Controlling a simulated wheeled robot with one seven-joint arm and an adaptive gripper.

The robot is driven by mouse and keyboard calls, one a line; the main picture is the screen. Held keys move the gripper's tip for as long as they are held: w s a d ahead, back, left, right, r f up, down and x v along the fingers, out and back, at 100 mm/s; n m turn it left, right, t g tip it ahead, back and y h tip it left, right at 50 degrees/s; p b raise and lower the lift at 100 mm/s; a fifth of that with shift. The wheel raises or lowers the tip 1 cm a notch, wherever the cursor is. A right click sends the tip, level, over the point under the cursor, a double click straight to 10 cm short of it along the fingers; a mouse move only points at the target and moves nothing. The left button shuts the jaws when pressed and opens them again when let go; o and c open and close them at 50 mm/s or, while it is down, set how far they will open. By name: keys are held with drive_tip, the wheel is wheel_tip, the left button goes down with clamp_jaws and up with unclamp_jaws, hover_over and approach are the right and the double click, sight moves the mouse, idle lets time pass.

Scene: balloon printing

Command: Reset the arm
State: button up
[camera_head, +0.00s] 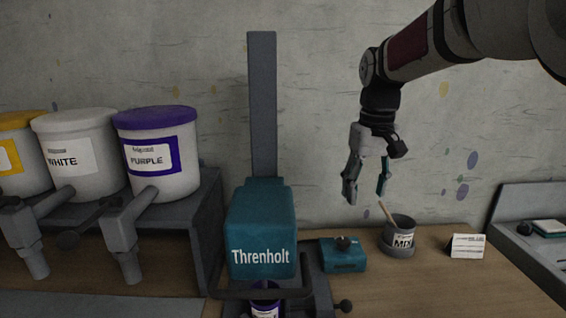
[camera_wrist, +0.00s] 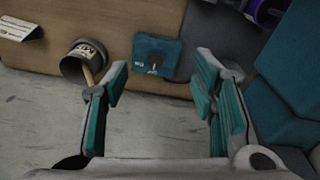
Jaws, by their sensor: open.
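My gripper (camera_head: 367,188) hangs from my arm at the upper right in the head view, fingers pointing down. It is open and empty, in the air above the table and in front of the wall. Below it and a little to the right stands a grey mix cup (camera_head: 402,232) with a stick in it. In the wrist view the two fingers (camera_wrist: 160,95) are spread wide with nothing between them. The mix cup (camera_wrist: 75,64) shows near the left finger there.
A teal Threnholt machine (camera_head: 261,232) with a tall column stands in the middle, a purple-labelled can (camera_head: 265,300) under it. White (camera_head: 80,150) and purple (camera_head: 158,150) tubs with taps stand left.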

drive_tip(key=s+r+m+t+p, duration=0.1)
drive_tip(key=s+r, duration=0.3)
drive_tip(key=s, duration=1.3)
drive_tip(key=s+f+t+p, duration=0.1)
drive_tip(key=s+f, duration=0.1)
drive_tip(key=s, duration=0.5)
drive_tip(key=s+f+m+t, duration=0.1)
drive_tip(key=s+f, duration=0.1)
drive_tip(key=s, duration=0.6)
drive_tip(key=shift+d+f+p, duration=0.25)
drive_tip(key=shift+f+p, duration=0.1)
